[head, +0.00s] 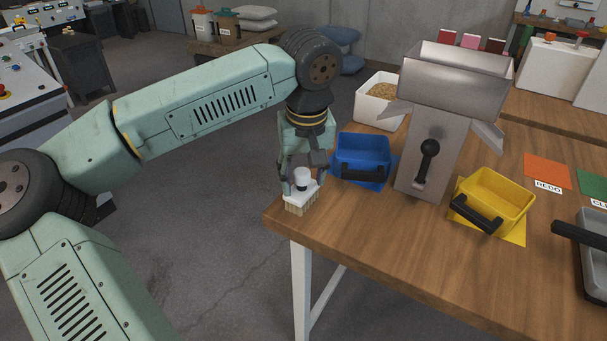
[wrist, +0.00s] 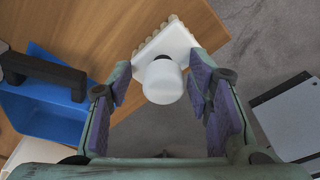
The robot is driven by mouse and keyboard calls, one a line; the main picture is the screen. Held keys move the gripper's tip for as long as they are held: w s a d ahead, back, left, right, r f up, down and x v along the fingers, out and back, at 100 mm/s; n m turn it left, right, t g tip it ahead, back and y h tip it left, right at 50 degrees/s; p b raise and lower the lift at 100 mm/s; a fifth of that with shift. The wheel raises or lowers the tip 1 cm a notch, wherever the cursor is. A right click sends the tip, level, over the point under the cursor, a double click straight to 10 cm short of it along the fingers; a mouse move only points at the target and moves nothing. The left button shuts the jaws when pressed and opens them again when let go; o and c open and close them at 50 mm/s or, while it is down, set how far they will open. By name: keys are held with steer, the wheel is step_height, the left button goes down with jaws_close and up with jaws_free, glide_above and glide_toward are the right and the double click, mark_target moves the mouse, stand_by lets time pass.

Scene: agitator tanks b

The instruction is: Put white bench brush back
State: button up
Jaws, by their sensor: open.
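The white bench brush (head: 298,198) has a white block, a round knob on top and pale bristles below. It is at the left corner of the wooden table (head: 375,250), knob up, and seems to stand on the top. My gripper (head: 301,180) is above it, pointing down, with its fingers on either side of the knob. In the wrist view the brush knob (wrist: 163,82) lies between the open fingers of my gripper (wrist: 160,88), with a gap on each side. The bristles are mostly hidden there.
A blue bin (head: 362,155) with a black handle stands close to the right of my gripper. A metal hopper with a black lever (head: 430,150), a yellow bin (head: 492,200) and a white box of grain (head: 380,100) stand further right and behind. The table's front is clear.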

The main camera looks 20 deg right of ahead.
mark_target(306, 194)
steer(key=shift+r, duration=0.15)
step_height(306, 194, up, 12)
steer(key=s, duration=0.1)
steer(key=shift+s+b, duration=0.35)
steer(key=shift+b, duration=0.1)
